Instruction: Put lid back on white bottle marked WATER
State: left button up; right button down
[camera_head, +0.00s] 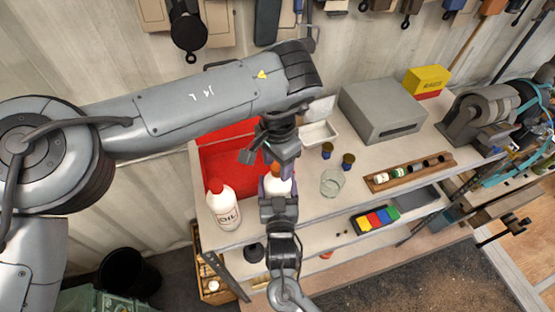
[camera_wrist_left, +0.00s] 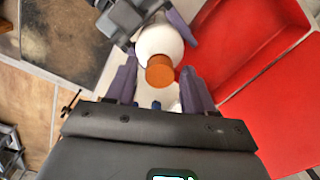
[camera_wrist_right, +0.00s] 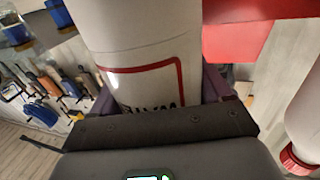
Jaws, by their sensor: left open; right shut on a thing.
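The white bottle (camera_head: 279,186) stands on the bench in the head view, and its body fills the middle of the right wrist view (camera_wrist_right: 145,50). There it shows a red-framed label with dark letters partly hidden by my right gripper (camera_wrist_right: 160,100). My right gripper is shut around the bottle's body. The orange-brown lid (camera_wrist_left: 160,70) sits at the top of the bottle's neck in the left wrist view; whether it is fully seated I cannot tell. My left gripper (camera_head: 278,158) is above the bottle, open, with its purple fingers on either side of the lid and apart from it.
A white OIL bottle with a red cap (camera_head: 222,205) stands left of the held bottle. A red open box (camera_head: 225,150) is behind.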

pick_arm(q)
jog(key=shift+c, duration=0.2)
grip_shut()
jog(key=m, duration=1.7)
jog(key=shift+m, duration=0.4)
jog(key=m, duration=0.6)
jog(key=shift+m, duration=0.3)
jog(key=shift+o, duration=0.6)
grip_release()
jog(key=shift+f, duration=0.1)
